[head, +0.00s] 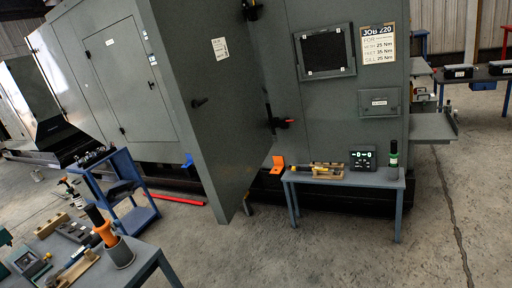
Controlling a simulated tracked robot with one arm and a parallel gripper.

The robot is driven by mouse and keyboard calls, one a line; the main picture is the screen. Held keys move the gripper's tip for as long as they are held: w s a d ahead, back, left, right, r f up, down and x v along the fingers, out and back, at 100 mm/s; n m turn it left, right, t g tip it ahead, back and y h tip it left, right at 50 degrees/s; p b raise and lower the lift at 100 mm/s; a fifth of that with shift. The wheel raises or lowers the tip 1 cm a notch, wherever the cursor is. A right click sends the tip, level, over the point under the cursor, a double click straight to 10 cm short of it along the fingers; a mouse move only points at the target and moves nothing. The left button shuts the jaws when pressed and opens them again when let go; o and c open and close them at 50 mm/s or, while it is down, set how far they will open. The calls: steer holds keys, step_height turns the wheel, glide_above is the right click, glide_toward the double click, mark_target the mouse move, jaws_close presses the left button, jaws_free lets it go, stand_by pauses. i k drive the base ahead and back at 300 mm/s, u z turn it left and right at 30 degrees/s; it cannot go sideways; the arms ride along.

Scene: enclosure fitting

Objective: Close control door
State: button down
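A tall dark grey door (205,90) stands swung open from the big grey enclosure (345,105) in the middle of the head view. A black handle (200,102) and a small white label (219,48) are on its face. Its lower corner reaches out over the floor, left of the small bench. Black hinge-like fittings and a red-tipped part (283,123) show on the enclosure beside the door's right edge. I cannot read a name on the door. My gripper is not visible in this view.
A small bench (345,176) with tools stands right of the door's lower edge. A tool table (145,262) is at the front left, with a blue cart (125,185) behind it. A red bar (178,199) lies on the floor. Floor (300,255) at the front centre is clear.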

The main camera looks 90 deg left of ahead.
mark_target(202, 50)
steer(key=u, duration=2)
steer(key=i, duration=1.8)
steer(key=z, duration=0.05)
